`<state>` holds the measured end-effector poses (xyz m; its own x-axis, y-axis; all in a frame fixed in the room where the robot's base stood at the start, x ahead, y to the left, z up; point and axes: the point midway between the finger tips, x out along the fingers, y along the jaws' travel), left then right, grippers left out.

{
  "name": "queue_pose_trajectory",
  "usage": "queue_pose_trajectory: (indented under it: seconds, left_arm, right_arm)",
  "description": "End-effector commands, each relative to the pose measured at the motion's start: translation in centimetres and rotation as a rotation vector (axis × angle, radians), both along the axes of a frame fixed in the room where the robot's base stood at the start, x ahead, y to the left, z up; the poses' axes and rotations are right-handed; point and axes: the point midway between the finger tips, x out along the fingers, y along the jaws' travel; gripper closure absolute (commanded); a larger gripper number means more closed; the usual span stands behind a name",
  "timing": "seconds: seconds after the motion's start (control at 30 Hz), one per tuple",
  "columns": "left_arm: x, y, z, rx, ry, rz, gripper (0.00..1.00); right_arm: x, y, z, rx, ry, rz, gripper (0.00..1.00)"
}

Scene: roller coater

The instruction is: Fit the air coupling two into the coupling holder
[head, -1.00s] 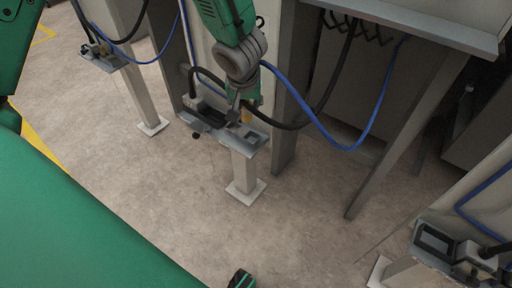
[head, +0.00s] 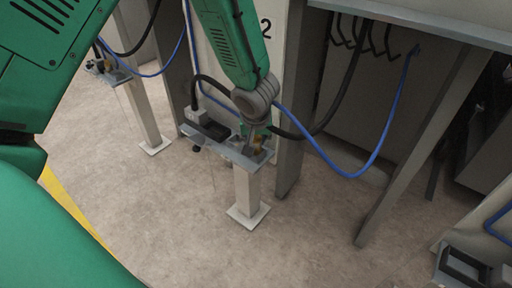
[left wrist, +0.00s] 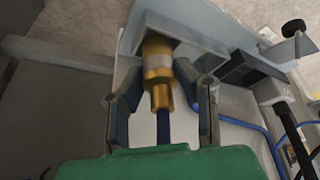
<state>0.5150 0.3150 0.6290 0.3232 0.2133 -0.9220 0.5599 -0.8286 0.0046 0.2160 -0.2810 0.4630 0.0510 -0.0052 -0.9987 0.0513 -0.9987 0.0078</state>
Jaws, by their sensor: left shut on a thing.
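The coupling holder (head: 203,147) is a grey plate on a pale post, in the middle of the head view. My left gripper (head: 254,142) is at the plate's right end and hides part of it. In the left wrist view, my left gripper (left wrist: 160,105) is shut on the air coupling (left wrist: 158,72), a brass fitting with a pale band and a blue hose behind it. The coupling's far end meets the holder's grey bracket (left wrist: 190,35); how deep it sits in the opening is hidden. My right gripper is out of view.
A black connector with a black cable (head: 197,117) sits on the plate's left part. Blue hose (head: 345,175) hangs in a loop to the right. Similar stands are at the far left (head: 150,120) and lower right (head: 465,268). Grey frame legs (head: 415,150) stand at right.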

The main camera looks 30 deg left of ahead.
Motion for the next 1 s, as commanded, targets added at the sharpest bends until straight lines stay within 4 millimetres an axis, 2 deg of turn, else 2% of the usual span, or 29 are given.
queue_pose_trajectory:
  seconds: [0.03,0.1,0.5,0.53,0.6,1.0]
  left_arm:
    - [0.01,0.00,-1.04,-0.001,0.001,0.000,1.00]
    - [0.00,0.00,-1.57,-0.002,0.000,0.001,1.00]
    - [0.02,0.01,-1.81,-0.001,-0.002,0.001,1.00]
    - [0.00,0.01,-1.82,0.000,0.000,0.001,0.69]
    - [-0.01,0.02,-1.73,0.000,0.000,0.001,0.52]
    - [-0.02,0.01,-1.32,-0.001,0.001,0.001,0.52]
  right_arm:
    - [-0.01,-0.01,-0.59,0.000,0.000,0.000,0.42]
    - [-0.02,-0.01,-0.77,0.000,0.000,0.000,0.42]
    - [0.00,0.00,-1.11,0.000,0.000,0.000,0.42]
    - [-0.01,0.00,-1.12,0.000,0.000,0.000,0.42]
    - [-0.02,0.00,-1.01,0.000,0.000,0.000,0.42]
    - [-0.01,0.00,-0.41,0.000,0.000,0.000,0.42]
